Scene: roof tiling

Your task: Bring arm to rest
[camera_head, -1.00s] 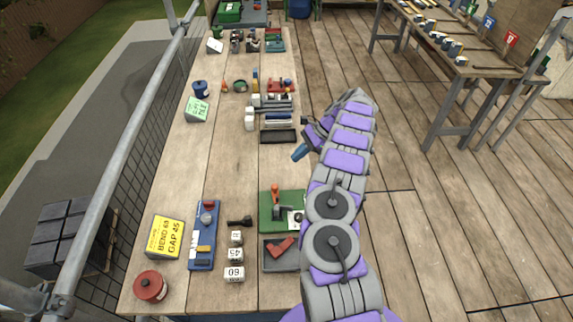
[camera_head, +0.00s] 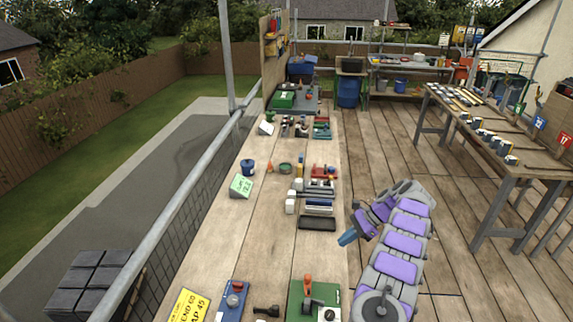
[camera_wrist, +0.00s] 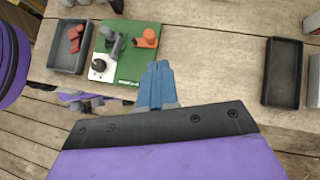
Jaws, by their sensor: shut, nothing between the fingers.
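My gripper (camera_head: 347,238) is at the end of my grey and purple arm, at the right edge of the long wooden bench (camera_head: 225,235) in the head view. Its blue fingers are together and empty; they also show in the wrist view (camera_wrist: 157,85). In the wrist view the fingertips point at the bench, beside a green board (camera_wrist: 128,55) with an orange-handled tool (camera_wrist: 147,38). The fingers appear apart from the board. The arm is bent, with its forward links beside the bench over the deck.
A grey tray (camera_wrist: 68,48) holds red pieces. A dark empty tray (camera_wrist: 282,72) lies on the bench, and several tools stand farther along it. A metal railing (camera_head: 200,165) runs along the left. A second table (camera_head: 490,130) stands at right; the deck (camera_head: 455,245) between is clear.

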